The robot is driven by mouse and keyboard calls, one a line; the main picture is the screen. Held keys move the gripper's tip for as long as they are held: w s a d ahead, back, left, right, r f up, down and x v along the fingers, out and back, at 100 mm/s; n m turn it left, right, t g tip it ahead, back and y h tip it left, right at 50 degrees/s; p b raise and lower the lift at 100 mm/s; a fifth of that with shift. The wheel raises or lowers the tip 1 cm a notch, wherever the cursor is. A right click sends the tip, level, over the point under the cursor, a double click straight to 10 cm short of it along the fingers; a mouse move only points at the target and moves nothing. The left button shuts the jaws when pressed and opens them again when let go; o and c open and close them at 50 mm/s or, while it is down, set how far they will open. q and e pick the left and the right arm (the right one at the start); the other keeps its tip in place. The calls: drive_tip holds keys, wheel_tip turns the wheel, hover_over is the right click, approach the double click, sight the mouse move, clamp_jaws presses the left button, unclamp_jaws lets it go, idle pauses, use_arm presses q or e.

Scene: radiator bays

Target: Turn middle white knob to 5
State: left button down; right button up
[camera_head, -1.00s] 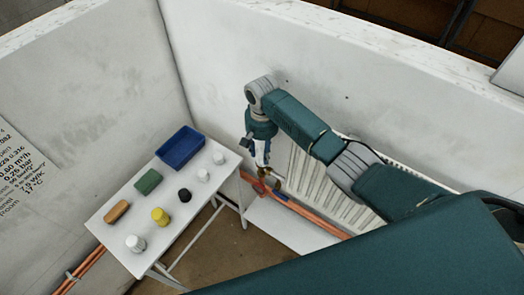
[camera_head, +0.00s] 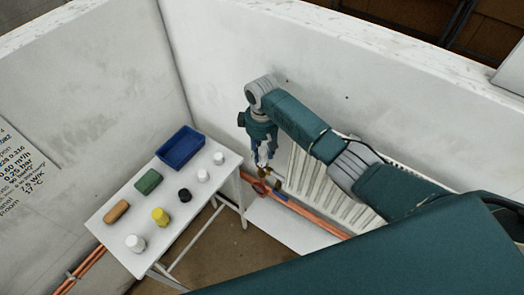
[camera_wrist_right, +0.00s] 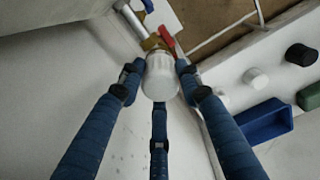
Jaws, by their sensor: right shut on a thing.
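A white knob (camera_wrist_right: 161,76) sits on a brass valve (camera_wrist_right: 152,43) at the radiator's end, in the right wrist view. My right gripper (camera_wrist_right: 158,72) has its blue fingers on both sides of this knob and is shut on it. In the head view my right gripper (camera_head: 264,163) points down at the brass valve, left of the ribbed white radiator (camera_head: 318,188). The knob is mostly hidden there by the fingers. I cannot read any number or mark on it. My left gripper is not in view.
A white table (camera_head: 188,222) stands at the left with a blue tray (camera_head: 181,149), a black knob (camera_head: 184,195), a yellow knob (camera_head: 160,216), several white caps, a green block (camera_head: 148,181) and an orange-brown block (camera_head: 117,211). Copper pipes (camera_head: 320,224) run below the radiator.

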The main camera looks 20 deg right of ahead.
sight(262, 150)
drive_tip(key=n, duration=0.7)
drive_tip(key=shift+w+r, duration=0.1)
drive_tip(key=n, duration=0.3)
drive_tip(key=shift+n, duration=2)
drive_tip(key=o, duration=1.2)
drive_tip(key=shift+c, duration=0.2)
wheel_tip(262, 150, up, 12)
